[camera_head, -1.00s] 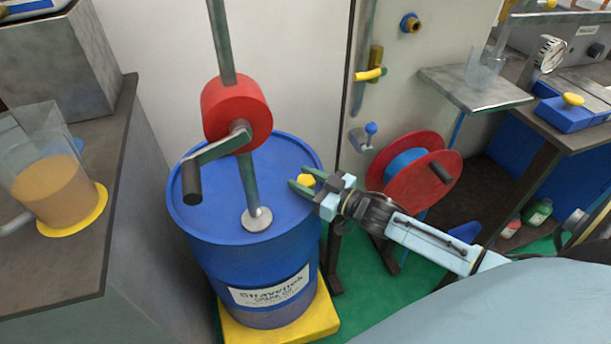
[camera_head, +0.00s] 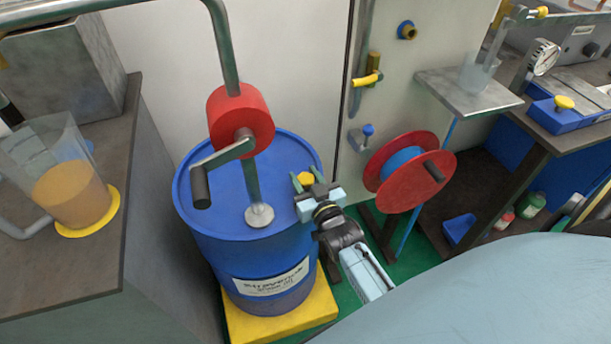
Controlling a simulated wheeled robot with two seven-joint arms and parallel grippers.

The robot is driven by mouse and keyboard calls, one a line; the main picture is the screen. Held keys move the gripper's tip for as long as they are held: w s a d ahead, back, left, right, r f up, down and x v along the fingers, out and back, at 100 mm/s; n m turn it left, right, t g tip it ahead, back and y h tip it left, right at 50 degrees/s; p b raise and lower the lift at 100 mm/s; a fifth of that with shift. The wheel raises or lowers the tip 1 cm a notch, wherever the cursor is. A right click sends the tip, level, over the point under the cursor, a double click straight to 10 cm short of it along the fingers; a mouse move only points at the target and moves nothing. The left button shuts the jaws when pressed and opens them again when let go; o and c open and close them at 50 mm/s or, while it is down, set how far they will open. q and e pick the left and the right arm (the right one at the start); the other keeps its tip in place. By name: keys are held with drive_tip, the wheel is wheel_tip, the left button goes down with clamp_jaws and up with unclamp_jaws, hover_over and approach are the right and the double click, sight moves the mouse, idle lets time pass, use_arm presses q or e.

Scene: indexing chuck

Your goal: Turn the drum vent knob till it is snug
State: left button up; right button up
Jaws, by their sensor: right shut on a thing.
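The blue drum (camera_head: 210,225) stands upright on a yellow base. Its yellow vent knob (camera_head: 305,179) sits on the right part of the drum top. My right gripper (camera_head: 306,180) reaches over the drum's right rim. Its two green fingers are on either side of the knob and shut on it. The gripper body hides the knob's near side and where it meets the drum top. My left gripper is not in view.
A red crank pump (camera_head: 240,112) with its handle (camera_head: 200,187) rises from the drum top, left of the knob. A red hose reel (camera_head: 410,172) stands close on the right. A jug (camera_head: 68,190) stands on the left counter.

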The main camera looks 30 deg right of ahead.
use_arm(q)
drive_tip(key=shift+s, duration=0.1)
use_arm(e)
drive_tip(key=shift+h, duration=0.3)
drive_tip(key=o, duration=0.9)
drive_tip(key=shift+o, duration=0.2)
drive_tip(key=shift+s, duration=0.15)
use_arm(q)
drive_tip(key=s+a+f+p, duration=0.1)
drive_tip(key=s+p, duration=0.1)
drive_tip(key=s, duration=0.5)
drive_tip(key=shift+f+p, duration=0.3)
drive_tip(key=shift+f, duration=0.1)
use_arm(e)
drive_tip(key=s+a, duration=0.2)
drive_tip(key=s, duration=1.1)
drive_tip(key=shift+a, duration=0.15)
